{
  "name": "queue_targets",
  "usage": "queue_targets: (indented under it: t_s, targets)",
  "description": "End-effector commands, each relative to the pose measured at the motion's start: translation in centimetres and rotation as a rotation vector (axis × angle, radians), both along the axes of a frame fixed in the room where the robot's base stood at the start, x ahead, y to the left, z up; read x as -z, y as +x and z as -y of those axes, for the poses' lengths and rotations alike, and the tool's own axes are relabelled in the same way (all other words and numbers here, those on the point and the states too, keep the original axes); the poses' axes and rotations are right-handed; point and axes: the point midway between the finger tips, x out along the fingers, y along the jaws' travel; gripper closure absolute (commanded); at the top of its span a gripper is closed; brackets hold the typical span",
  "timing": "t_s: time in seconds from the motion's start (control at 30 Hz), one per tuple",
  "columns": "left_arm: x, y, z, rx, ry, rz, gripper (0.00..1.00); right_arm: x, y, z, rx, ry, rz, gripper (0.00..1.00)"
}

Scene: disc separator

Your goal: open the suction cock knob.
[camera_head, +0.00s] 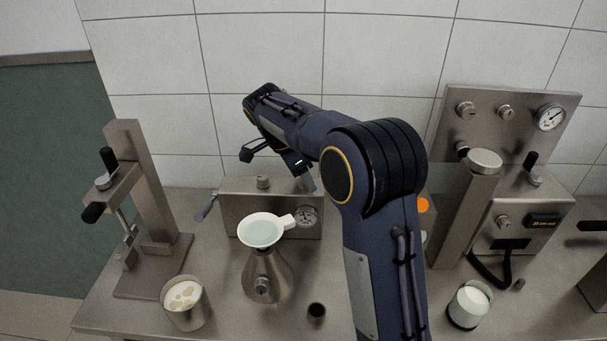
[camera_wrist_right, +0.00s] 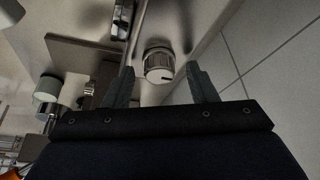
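A small round metal knob (camera_head: 263,182) stands on top of a low metal box (camera_head: 240,190) at the back of the bench. I take it to be the suction cock knob. In the right wrist view, a ribbed grey knob (camera_wrist_right: 158,64) with a dark index line on its face lies between the fingertips. My right gripper (camera_head: 280,168) is open above the box, its fingers spread on either side of the knob. The right wrist view shows the open fingers (camera_wrist_right: 162,82) with gaps to the knob; I see no contact. My left gripper is out of view.
A metal flask (camera_head: 266,278) with a white funnel (camera_head: 262,231) stands before the box, by a gauge (camera_head: 307,216). A lever stand (camera_head: 150,190) is left, a machine (camera_head: 510,190) right. Cups (camera_head: 184,306) (camera_head: 469,305) stand in front. A tiled wall is close behind.

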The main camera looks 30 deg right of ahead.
Motion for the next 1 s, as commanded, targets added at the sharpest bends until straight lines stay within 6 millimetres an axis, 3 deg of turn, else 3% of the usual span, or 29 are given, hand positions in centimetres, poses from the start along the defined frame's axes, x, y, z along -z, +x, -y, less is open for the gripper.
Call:
queue_targets:
  t_s: [0.27, 0.7, 1.0]
  targets:
    - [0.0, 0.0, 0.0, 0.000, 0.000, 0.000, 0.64, -0.4, 0.1, -0.2, -0.001, 0.000, 0.001, 0.48]
    - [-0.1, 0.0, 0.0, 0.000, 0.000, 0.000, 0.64, -6.5, 0.4, -2.7, -0.002, 0.000, 0.001, 0.48]
    - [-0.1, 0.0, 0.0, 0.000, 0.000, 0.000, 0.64, -7.2, 0.3, -3.0, -0.001, 0.000, -0.001, 0.48]
